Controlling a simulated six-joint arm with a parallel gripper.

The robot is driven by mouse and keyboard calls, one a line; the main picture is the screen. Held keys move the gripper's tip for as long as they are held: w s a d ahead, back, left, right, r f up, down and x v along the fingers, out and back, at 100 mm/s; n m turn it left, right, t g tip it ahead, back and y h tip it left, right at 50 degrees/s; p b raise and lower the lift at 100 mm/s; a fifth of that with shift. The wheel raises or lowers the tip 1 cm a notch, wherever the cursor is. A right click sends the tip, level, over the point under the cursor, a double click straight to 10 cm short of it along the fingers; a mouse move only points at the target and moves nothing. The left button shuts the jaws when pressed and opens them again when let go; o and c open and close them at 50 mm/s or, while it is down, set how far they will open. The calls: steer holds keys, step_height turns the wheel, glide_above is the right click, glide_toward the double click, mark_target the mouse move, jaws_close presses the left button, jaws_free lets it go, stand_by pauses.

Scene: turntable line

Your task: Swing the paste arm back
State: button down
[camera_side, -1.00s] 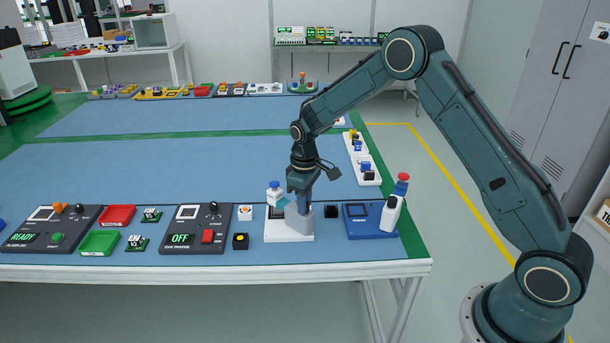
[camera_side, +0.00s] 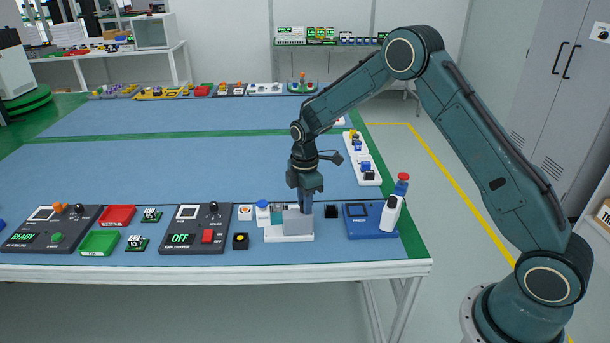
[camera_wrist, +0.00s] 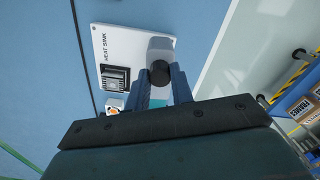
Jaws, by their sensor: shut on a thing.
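The paste station has a white base (camera_side: 290,238) at the table's front edge, with a grey block (camera_side: 298,221) on it. A white paste bottle with a blue cap (camera_side: 262,212) is at the block's left. My gripper (camera_side: 304,207) points down over the right part of the station. In the wrist view its blue fingers (camera_wrist: 161,86) are shut around a black round part (camera_wrist: 159,73) beside a light grey part (camera_wrist: 160,48). The plate there is marked HEAT SINK and bears a dark finned heat sink (camera_wrist: 115,77). The fingers partly hide the paste arm.
A blue station (camera_side: 368,220) with a white and red bottle (camera_side: 394,209) stands close at the right. A small black block (camera_side: 332,211) lies between. At the left are a yellow-topped black block (camera_side: 240,241) and an OFF panel (camera_side: 196,228).

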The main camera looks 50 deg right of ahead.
steer(key=n, duration=0.4)
steer(key=shift+n, duration=0.3)
stand_by(0.4)
steer(key=c, duration=1.2)
jaws_free()
steer(key=shift+r, duration=0.1)
step_height(320, 180, up, 14)
